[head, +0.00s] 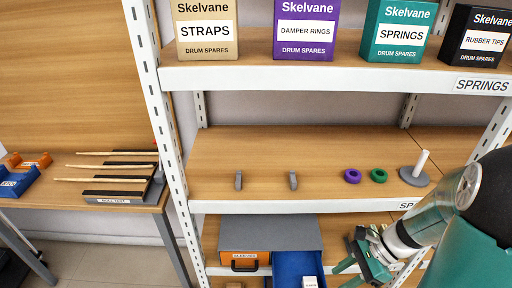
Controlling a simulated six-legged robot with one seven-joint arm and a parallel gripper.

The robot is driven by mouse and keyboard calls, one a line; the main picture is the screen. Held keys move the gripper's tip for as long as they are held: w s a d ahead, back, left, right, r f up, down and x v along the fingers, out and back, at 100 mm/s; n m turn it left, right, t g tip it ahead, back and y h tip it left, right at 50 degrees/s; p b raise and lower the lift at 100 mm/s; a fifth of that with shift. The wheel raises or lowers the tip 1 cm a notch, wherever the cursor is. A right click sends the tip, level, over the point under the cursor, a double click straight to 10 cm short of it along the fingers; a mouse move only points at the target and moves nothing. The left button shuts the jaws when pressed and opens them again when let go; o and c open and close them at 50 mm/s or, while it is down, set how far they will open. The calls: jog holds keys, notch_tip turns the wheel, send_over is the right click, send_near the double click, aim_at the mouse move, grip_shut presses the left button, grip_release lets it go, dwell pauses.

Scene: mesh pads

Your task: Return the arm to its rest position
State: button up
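My arm comes in from the right edge of the head view, teal and white with a black joint. My gripper (343,276) is low at the right, in front of the shelf unit and just right of the open blue drawer (284,268). Its two green fingers point left and stand apart, with nothing seen between them. The lower finger runs close to the bottom edge of the picture.
The middle shelf (270,150) holds two grey clips, a purple ring (352,176), a green ring (378,176) and a grey peg stand (414,176). Several boxes stand above. A grey drawer cabinet (268,232) is below. A side table (80,205) at left holds drumsticks on a rack.

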jog(key=s+a+r+n+t+h, duration=0.1)
jog(key=a+r+n+t+h, duration=0.2)
jog(key=r+n, duration=0.6)
jog(key=s+a+r+n+t+h, duration=0.2)
jog(key=r+n+h, duration=0.3)
jog(key=r+n, duration=0.3)
notch_tip(320, 180, up, 4)
jog(key=shift+s+a+n+t, duration=0.25)
jog(key=shift+a+n+t, duration=0.15)
jog(key=shift+a+t, duration=0.5)
dwell(0.6)
